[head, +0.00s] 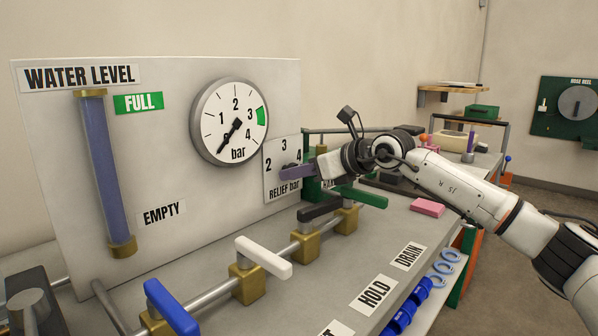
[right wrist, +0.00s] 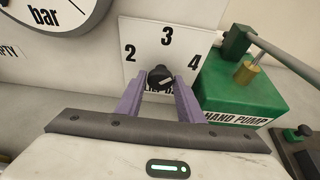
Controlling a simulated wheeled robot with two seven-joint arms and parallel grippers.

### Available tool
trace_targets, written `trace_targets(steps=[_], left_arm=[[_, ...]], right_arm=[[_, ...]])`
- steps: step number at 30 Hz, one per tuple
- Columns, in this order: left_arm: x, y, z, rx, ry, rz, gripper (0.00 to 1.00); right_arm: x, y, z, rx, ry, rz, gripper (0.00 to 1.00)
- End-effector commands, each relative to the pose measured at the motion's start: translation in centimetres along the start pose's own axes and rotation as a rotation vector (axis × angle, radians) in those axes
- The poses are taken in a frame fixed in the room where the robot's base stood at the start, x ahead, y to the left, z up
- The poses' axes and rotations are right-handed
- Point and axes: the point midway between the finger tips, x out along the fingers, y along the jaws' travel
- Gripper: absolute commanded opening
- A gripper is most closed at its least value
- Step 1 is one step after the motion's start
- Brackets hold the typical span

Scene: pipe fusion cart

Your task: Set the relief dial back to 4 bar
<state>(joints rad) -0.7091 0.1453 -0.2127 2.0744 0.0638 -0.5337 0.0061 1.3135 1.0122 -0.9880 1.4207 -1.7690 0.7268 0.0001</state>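The relief dial is a small black knob (right wrist: 160,77) on a white plate (head: 270,185) marked 2, 3, 4 and "Relief bar". A pale mark on the knob slants to the right in the right wrist view; I cannot tell its exact reading. My right gripper (head: 292,171) reaches the dial from the right. Its two purple fingers (right wrist: 160,86) stand on either side of the knob, very close to it. I cannot tell whether they press on it. My left gripper is not in view.
A round gauge (head: 229,122) hangs left of the dial, its needle toward the lower left. A green hand pump box (right wrist: 243,99) stands right of the dial. Below are valves with white (head: 264,257), black, green and blue (head: 171,308) handles. A pink block (head: 427,207) lies on the bench.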

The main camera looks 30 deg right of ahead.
Motion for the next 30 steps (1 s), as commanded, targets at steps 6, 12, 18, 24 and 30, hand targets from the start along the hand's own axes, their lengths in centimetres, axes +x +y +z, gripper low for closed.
trace_targets(steps=[6,12,18,24,30], left_arm=[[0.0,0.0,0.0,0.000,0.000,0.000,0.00],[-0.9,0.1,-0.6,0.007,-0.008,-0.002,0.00],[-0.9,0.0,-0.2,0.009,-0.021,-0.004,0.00],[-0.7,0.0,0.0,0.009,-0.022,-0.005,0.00],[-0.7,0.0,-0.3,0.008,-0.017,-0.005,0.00]], right_arm=[[0.0,0.0,0.0,0.003,0.000,0.001,0.08],[-0.1,-0.1,0.2,0.150,0.003,0.061,0.08],[0.0,-0.1,0.0,0.235,0.001,0.098,0.08],[0.0,-0.1,0.0,0.234,0.000,0.097,0.08],[0.0,-0.1,0.0,0.232,0.000,0.097,0.49]])
